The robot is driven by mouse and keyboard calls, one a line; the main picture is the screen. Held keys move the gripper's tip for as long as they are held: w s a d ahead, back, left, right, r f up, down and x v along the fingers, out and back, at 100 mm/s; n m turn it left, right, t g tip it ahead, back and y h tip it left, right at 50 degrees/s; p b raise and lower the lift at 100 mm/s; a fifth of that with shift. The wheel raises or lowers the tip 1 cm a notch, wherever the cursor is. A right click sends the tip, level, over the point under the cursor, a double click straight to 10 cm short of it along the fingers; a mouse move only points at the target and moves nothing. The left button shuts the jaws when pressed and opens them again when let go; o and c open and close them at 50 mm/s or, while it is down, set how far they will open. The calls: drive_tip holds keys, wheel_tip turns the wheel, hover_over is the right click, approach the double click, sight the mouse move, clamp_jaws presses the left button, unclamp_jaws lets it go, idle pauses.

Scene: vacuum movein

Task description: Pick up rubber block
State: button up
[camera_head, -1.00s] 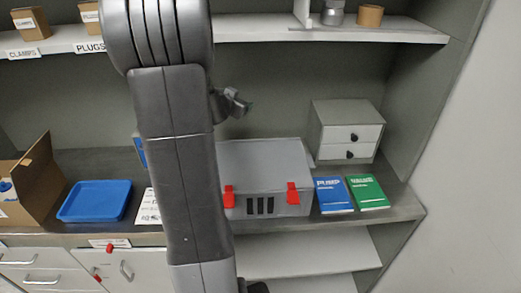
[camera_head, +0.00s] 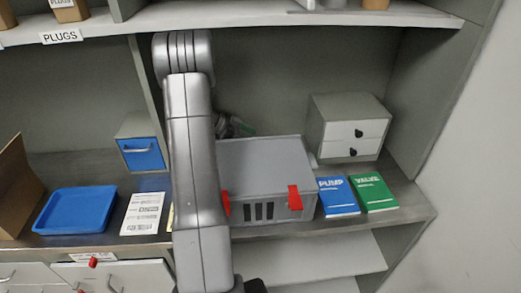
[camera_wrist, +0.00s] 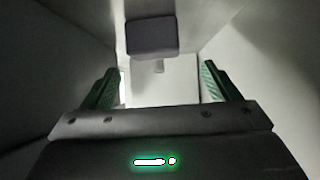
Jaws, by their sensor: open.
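A dark grey block with rounded edges (camera_wrist: 152,38) shows in the wrist view, top centre, between pale walls; it may be the rubber block, but I cannot be sure. A small grey tab shows just below it. My gripper (camera_wrist: 159,80) is open, its two green-padded fingers apart with no object between them. The block lies ahead of the fingers, apart from them. In the head view my arm hides most of my gripper (camera_head: 238,128), which shows above the back left of the grey case. I cannot make out the block in the head view.
The grey case (camera_head: 264,165) with red latches stands on the counter. A white two-drawer box (camera_head: 352,130), blue and green manuals (camera_head: 375,192) are to its right. A blue tray (camera_head: 75,210), a paper sheet (camera_head: 143,214) and a blue-fronted drawer box (camera_head: 141,152) are left. A shelf hangs above.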

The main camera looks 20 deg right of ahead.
drive_tip(key=x, duration=0.4)
drive_tip(key=p+x, duration=0.1)
drive_tip(key=x, duration=0.2)
drive_tip(key=shift+s+a+f, duration=0.15)
drive_tip(key=shift+a+f, duration=0.2)
drive_tip(key=c, duration=1.1)
